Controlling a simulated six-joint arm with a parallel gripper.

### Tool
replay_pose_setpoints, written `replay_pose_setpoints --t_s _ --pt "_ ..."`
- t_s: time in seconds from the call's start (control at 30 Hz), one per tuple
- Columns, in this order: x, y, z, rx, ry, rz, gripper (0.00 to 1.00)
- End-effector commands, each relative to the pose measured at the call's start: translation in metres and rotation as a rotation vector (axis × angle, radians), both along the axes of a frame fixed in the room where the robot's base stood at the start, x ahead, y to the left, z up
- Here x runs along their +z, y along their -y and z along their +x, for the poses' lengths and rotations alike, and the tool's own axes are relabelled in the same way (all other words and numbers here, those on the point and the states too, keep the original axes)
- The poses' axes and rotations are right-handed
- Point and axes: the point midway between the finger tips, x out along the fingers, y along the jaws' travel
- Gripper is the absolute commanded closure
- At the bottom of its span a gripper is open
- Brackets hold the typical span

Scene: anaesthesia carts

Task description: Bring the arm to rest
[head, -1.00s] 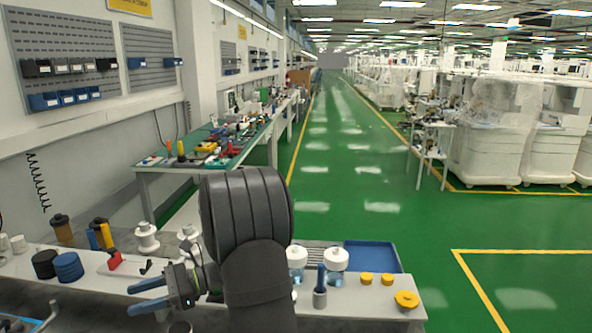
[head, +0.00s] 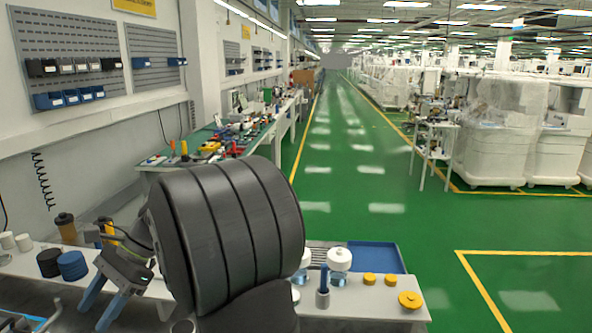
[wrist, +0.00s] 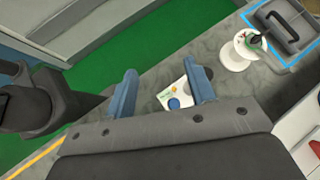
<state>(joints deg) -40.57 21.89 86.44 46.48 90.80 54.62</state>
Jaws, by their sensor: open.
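My gripper (head: 108,298) is at the lower left of the head view, with its blue fingers pointing down over the near edge of the white bench (head: 375,309). In the wrist view my gripper (wrist: 163,88) has its two blue fingers spread apart with nothing held between them. A small white card with coloured dots (wrist: 174,95) shows beyond the fingertips, on a grey surface. My dark arm hides the middle of the bench in the head view.
On the bench, dark and blue round stacks (head: 72,266) stand at left. A grey holder with a blue-handled tool (head: 323,290), a blue tray (head: 376,257) and yellow knobs (head: 410,300) are at right. Green floor (head: 350,215) is clear beyond.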

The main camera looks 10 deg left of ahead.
Motion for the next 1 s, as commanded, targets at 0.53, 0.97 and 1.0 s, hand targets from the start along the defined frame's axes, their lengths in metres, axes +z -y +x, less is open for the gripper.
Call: replay_pose_setpoints --t_s 0.53,0.97,1.0 --pt "0.063 -0.007 -0.024 0.140 0.463 -0.079 0.50" --pt "0.093 -0.008 -0.027 0.160 0.635 -0.085 0.50" --pt "0.093 -0.008 -0.027 0.160 0.637 -0.086 0.50"
